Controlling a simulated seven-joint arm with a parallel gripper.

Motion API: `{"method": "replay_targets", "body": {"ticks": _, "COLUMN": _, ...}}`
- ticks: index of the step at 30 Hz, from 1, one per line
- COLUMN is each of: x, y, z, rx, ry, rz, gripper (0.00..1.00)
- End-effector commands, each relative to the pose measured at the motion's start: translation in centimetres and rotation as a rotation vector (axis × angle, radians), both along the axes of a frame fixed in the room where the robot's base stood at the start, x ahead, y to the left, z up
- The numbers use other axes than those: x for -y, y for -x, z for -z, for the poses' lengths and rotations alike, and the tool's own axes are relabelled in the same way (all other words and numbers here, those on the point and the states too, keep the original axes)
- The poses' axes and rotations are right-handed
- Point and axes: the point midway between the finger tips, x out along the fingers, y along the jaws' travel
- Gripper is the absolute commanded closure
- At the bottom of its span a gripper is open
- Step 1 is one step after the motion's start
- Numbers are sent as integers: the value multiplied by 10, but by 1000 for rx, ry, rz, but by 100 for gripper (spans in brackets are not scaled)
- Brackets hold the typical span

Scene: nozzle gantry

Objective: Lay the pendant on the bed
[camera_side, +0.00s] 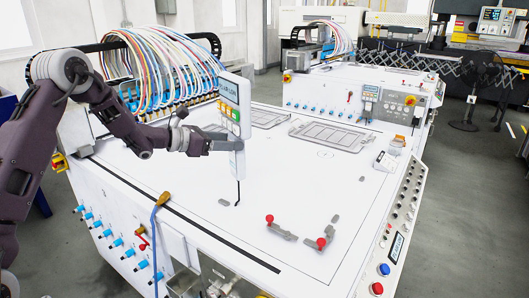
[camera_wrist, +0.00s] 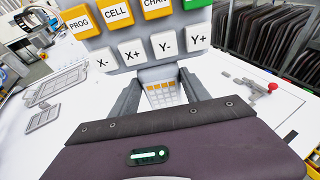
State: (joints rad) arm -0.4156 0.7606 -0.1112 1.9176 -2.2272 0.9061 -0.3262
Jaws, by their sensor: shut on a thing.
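The pendant (camera_side: 236,100) is a tall pale handset with a screen and coloured buttons; a short black cable hangs from its lower end. It stands upright over the white bed (camera_side: 290,185), its cable end close to the surface; whether that end touches cannot be told. My gripper (camera_side: 228,141) is shut on the pendant from the left side. In the wrist view the pendant (camera_wrist: 148,50) fills the top centre with orange and white keys such as PROG, CELL and X+. My gripper's two fingers (camera_wrist: 160,88) flank it; the top of the pendant is out of that view.
Two grey clamps with red knobs (camera_side: 281,231) lie on the near part of the bed. Flat grey frames (camera_side: 330,136) lie at the back. A small keypad box (camera_side: 385,161) is at the right edge. Coloured hoses (camera_side: 165,62) arch behind. The middle of the bed is mostly clear.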

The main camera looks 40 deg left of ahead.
Motion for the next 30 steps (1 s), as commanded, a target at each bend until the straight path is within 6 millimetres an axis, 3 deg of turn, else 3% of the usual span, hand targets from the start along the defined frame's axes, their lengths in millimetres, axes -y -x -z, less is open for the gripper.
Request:
{"method": "replay_targets", "body": {"ticks": 17, "x": -1, "y": -5, "z": 91, "rx": 0, "ry": 3, "rz": -14, "gripper": 100}}
{"method": "replay_targets", "body": {"ticks": 27, "x": -1, "y": -5, "z": 97, "rx": 2, "ry": 2, "rz": -15, "gripper": 100}}
{"method": "replay_targets", "body": {"ticks": 28, "x": -1, "y": -4, "z": 98, "rx": -2, "ry": 1, "rz": -15, "gripper": 42}}
{"method": "replay_targets", "body": {"ticks": 30, "x": -1, "y": -4, "z": 98, "rx": -2, "ry": 1, "rz": -15, "gripper": 28}}
